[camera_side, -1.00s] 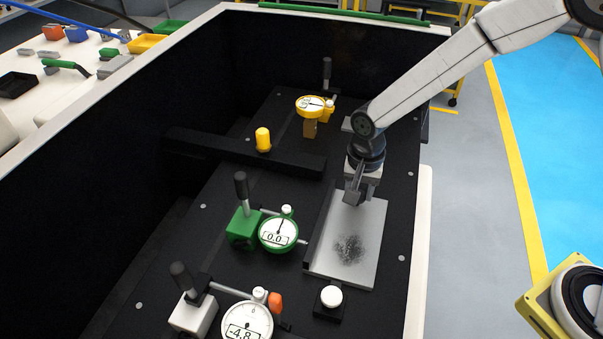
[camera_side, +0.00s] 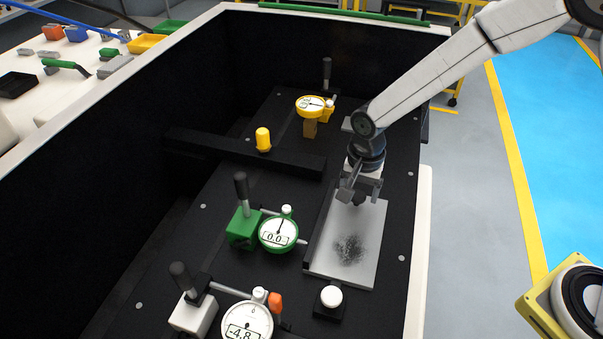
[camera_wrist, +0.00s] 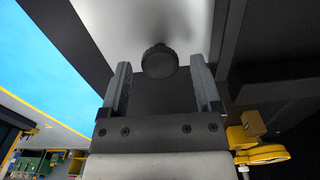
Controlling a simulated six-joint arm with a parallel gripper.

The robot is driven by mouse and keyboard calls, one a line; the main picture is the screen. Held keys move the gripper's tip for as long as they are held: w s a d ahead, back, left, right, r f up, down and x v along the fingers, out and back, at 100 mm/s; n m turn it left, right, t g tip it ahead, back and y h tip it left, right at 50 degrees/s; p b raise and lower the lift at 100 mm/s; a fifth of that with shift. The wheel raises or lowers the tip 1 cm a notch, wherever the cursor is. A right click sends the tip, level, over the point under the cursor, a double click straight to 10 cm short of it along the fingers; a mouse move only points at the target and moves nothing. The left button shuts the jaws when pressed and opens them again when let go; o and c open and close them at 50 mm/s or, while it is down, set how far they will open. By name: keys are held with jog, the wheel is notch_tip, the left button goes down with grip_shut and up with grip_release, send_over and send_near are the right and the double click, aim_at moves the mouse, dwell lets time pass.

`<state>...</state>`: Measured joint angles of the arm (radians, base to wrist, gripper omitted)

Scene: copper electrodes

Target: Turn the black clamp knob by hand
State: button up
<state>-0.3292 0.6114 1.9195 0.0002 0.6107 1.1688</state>
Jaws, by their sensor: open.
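The black clamp knob (camera_wrist: 159,62) is a round knob with a ridged edge at the upper middle of the wrist view. In the side view it is a small dark shape (camera_side: 359,200) at the far end of the grey metal plate (camera_side: 371,225). My gripper (camera_side: 361,191) is open just above it. In the wrist view the knob lies between the two finger tips of my gripper (camera_wrist: 160,66), with a gap on both sides. I cannot tell how far the fingers reach down beside it.
A green-based gauge (camera_side: 278,234) reading 0.0 stands left of the plate. A white dial gauge (camera_side: 247,322) reading -4.8 is in front. A white button (camera_side: 331,297) sits near the plate. A yellow gauge (camera_side: 312,107) and a yellow cap (camera_side: 263,139) stand behind.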

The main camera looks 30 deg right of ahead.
jog(key=shift+r, duration=0.15)
jog(key=shift+r, duration=2.85)
jog(key=shift+r, duration=0.1)
notch_tip(320, 180, up, 8)
jog(key=shift+f, duration=0.2)
jog(key=s+d+f+n+t, duration=0.1)
jog(key=s+d+f+n, duration=0.2)
jog(key=s+d, duration=0.3)
jog(key=s+d+f+n+t, duration=0.1)
jog(key=s+d+f+n, duration=0.2)
jog(key=s+d+n, duration=0.3)
jog(key=shift+d+f+n+t, duration=0.3)
jog(key=shift+d, duration=0.6)
